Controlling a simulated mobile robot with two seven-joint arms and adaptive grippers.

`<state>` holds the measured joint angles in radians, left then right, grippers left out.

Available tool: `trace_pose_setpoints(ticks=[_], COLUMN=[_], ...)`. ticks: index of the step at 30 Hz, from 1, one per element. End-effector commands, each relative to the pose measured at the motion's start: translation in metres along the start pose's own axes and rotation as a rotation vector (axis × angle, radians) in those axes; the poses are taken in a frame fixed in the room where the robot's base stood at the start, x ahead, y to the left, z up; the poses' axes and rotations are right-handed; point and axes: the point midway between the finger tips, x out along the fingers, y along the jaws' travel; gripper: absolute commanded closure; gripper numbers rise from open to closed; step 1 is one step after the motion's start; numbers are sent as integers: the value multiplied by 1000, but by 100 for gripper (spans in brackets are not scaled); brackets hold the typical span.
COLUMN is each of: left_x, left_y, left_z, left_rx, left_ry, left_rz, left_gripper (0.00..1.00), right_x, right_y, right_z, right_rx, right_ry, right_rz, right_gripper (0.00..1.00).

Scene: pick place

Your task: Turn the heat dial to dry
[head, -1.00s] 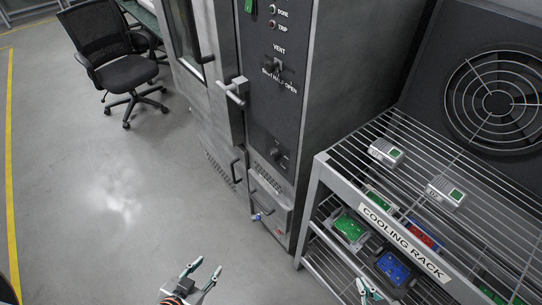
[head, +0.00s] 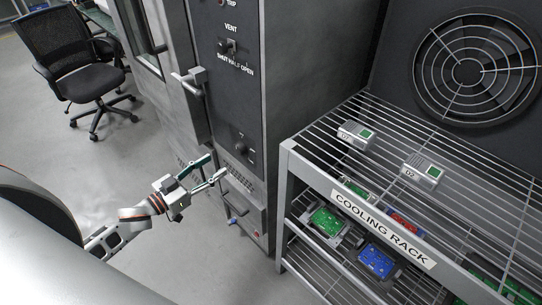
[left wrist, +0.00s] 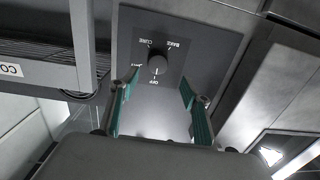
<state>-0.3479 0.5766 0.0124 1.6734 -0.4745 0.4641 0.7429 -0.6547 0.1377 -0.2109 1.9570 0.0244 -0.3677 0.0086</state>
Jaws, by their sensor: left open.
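The heat dial is a dark round knob (left wrist: 158,64) on a dark panel of the tall oven cabinet. In the left wrist view its labels appear upside down; CURE, BAKE and OFF are readable, and another at the left is partly hidden by a finger. The knob's light mark seems to face OFF. The dial also shows in the head view (head: 240,148). My left gripper (head: 217,166) is open and empty, in front of the cabinet and short of the dial. In the left wrist view its green-padded fingers (left wrist: 157,98) stand either side below the knob. My right gripper is out of view.
A vent knob (head: 228,46) and a door handle (head: 188,82) stick out above the dial. The cooling rack (head: 290,190) with several devices stands at the right. An office chair (head: 80,75) is at the back left. Open floor lies between.

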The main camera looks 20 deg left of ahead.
Motion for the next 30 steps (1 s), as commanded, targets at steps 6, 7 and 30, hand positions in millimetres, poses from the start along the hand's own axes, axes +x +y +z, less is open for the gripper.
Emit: trace_pose_setpoints(ticks=[6,7,30], left_x=[10,13,80], left_y=[-8,-8,-5], left_z=[-8,-9,-9], left_rx=[-13,-13,-12], left_ry=[21,22,18], left_rz=[32,32,29], left_gripper=[52,52,52], right_x=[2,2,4], right_y=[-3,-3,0], right_z=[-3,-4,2], right_rx=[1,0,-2], right_ry=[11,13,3], right_rz=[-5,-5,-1], right_gripper=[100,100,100])
